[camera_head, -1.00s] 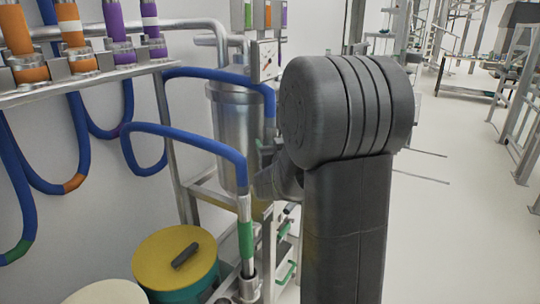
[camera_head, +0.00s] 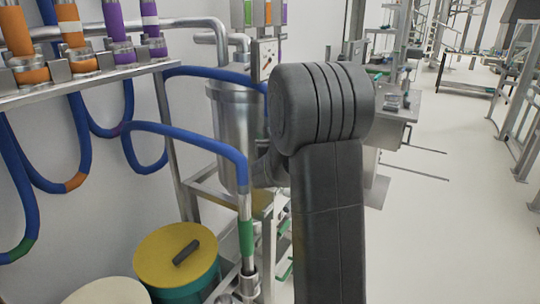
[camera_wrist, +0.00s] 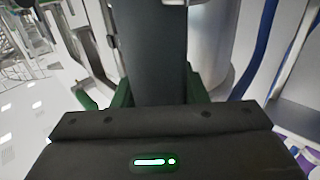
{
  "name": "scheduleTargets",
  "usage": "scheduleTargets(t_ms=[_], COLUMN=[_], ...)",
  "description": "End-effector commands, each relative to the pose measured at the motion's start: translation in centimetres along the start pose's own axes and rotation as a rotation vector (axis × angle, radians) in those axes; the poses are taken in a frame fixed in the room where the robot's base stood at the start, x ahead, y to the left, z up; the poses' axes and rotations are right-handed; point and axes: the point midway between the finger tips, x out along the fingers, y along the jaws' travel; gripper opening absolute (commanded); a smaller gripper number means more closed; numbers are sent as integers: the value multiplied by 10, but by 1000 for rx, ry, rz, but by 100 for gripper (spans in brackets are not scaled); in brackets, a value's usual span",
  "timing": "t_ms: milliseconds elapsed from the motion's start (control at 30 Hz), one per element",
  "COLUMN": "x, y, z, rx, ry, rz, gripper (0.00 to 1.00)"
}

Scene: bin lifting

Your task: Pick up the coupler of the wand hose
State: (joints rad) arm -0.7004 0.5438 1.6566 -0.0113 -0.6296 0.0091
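In the head view, a blue hose (camera_head: 190,140) loops from the left and bends down into a metal wand with a green band (camera_head: 246,238). The wand stands upright, its lower end in a metal fitting (camera_head: 249,285). I cannot tell which fitting is the hose's coupler. My dark arm stands right of the wand and hides what lies behind it; my gripper is hidden there. Nothing is seen held.
A steel tank (camera_head: 232,130) stands behind the wand on a metal frame. A yellow-lidded drum (camera_head: 176,254) with a dark object on it is at lower left. A rack (camera_head: 90,85) of orange and purple couplings hangs at upper left. Open floor (camera_head: 430,230) lies right.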

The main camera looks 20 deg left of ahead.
Motion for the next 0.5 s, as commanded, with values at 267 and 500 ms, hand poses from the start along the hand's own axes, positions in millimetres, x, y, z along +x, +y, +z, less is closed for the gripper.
scheduleTargets(t_ms=[267,500], x=[0,0], y=[0,0], z=[-1,-26], rx=[0,0], ry=[3,9], rz=[0,0], gripper=[8,8])
